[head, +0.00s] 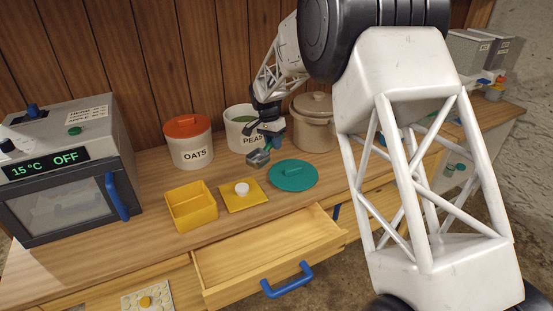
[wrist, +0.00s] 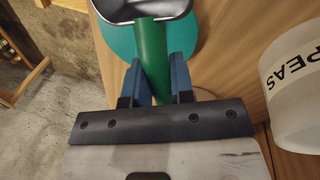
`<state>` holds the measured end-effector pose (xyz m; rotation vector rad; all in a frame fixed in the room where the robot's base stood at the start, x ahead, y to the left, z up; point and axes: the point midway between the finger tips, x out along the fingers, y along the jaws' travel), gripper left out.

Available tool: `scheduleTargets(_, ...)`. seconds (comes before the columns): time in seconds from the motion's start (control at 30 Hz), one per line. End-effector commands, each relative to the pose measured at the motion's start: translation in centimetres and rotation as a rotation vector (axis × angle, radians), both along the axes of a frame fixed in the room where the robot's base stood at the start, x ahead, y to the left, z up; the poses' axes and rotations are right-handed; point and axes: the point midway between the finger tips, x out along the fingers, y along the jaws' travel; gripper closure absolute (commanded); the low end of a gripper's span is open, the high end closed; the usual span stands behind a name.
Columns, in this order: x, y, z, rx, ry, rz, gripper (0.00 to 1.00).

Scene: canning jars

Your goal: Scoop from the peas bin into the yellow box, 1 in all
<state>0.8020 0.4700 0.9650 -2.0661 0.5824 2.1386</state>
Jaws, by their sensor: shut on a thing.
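My gripper (head: 270,138) is shut on the green handle (wrist: 152,55) of a metal scoop, with a blue finger on each side. The scoop's grey pan (head: 258,157) hangs in the air in front of the peas bin (head: 240,130). Only part of the pan (wrist: 145,8) shows in the wrist view, so I cannot tell what is in it. The open yellow box (head: 192,212) stands at the front left of the counter.
A yellow lid with white knob (head: 235,203) lies right of the box. A teal lid (head: 293,178) lies below the scoop's right side. The orange-lidded oats bin (head: 190,150) and a lidded crock (head: 313,130) flank the peas bin. An open drawer (head: 265,255) juts out in front.

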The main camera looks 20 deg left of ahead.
Motion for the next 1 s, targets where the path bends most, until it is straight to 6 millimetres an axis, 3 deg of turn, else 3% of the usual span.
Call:
scheduleTargets(0.4, 8.2, 3.8, 2.5, 0.000, -0.001, 0.175, 1.00)
scheduleTargets(1.0, 18.3, 8.0, 5.7, 0.000, -0.001, 0.423, 1.00)
